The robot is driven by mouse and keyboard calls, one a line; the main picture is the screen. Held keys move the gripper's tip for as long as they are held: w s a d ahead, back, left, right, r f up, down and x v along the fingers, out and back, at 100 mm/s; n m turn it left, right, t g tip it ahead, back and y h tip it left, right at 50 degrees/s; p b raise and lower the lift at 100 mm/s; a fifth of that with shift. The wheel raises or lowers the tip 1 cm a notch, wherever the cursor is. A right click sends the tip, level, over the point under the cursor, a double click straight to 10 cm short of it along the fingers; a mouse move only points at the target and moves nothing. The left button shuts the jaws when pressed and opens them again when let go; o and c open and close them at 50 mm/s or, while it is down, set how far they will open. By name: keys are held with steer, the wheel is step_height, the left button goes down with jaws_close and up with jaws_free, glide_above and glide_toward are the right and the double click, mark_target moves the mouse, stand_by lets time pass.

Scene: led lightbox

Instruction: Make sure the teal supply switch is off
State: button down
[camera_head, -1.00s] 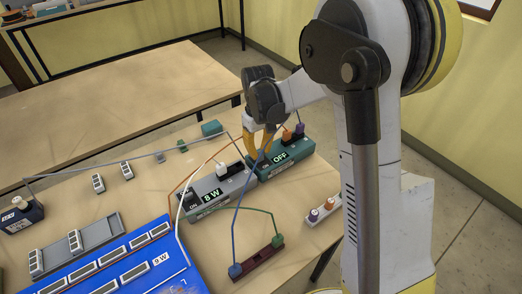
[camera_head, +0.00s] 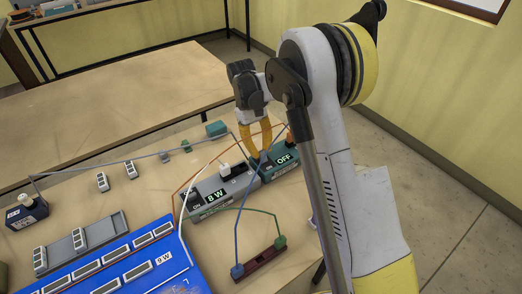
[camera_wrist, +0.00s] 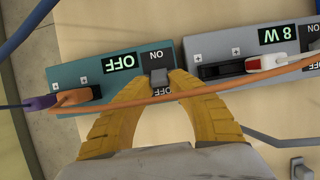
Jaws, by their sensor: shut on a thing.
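The teal supply (camera_head: 283,167) sits on the table beside a grey supply. Its display reads OFF in the head view and, upside down, in the wrist view (camera_wrist: 118,62). In the wrist view, its small grey switch (camera_wrist: 160,76) lies between the ON and OFF labels. My gripper (camera_head: 259,154) comes down on the teal supply from above. Its two yellow fingers are shut on the switch, one fingertip on each side, in the wrist view (camera_wrist: 159,84). The fingers partly hide the switch and the OFF label.
An orange cable (camera_wrist: 215,90) crosses over my fingers in the wrist view. Blue (camera_head: 237,222) and green cables run to a dark red block (camera_head: 262,258). A blue panel (camera_head: 125,270) lies in front.

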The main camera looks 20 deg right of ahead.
steer(key=c, duration=1.2)
jaws_free()
steer(key=shift+r, duration=0.1)
steer(key=v, duration=1.1)
steer(key=shift+w+r, duration=0.25)
steer(key=shift+r, duration=0.1)
